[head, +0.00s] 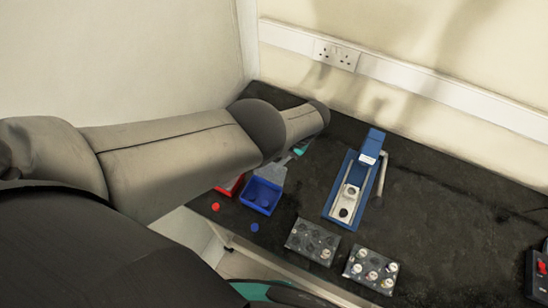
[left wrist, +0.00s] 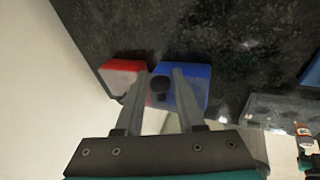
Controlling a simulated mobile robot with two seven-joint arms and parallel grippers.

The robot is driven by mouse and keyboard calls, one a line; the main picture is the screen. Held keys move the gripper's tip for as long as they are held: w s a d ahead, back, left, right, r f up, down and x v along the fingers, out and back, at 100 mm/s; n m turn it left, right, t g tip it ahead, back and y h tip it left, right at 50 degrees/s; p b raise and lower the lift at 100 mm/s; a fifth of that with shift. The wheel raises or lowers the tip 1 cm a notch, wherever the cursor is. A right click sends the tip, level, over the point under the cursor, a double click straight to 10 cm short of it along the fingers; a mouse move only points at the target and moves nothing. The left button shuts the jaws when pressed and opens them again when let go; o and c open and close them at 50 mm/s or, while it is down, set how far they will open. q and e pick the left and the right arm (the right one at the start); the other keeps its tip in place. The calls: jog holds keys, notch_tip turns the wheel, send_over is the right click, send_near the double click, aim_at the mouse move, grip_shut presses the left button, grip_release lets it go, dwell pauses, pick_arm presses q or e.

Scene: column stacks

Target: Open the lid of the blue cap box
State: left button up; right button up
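The blue cap box (head: 262,195) stands near the table's front left edge, beside the red box (head: 229,187). My left forearm reaches over from the left, and my left gripper (head: 273,176) is at the far side of the blue box, partly hidden by the arm. In the left wrist view, the two fingers of my left gripper (left wrist: 161,73) are apart. A dark round knob (left wrist: 160,88) shows between them, in front of the blue box (left wrist: 196,86). I cannot tell whether the fingers touch the knob or how the lid sits. My right gripper is not seen.
A small red cap (head: 216,206) and a blue cap (head: 254,227) lie near the front edge.

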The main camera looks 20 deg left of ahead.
pick_arm(q)
jog(key=shift+o, duration=1.3)
jog(key=p+v, duration=0.7)
jog(key=v, duration=0.8)
jog(key=shift+d, duration=0.15)
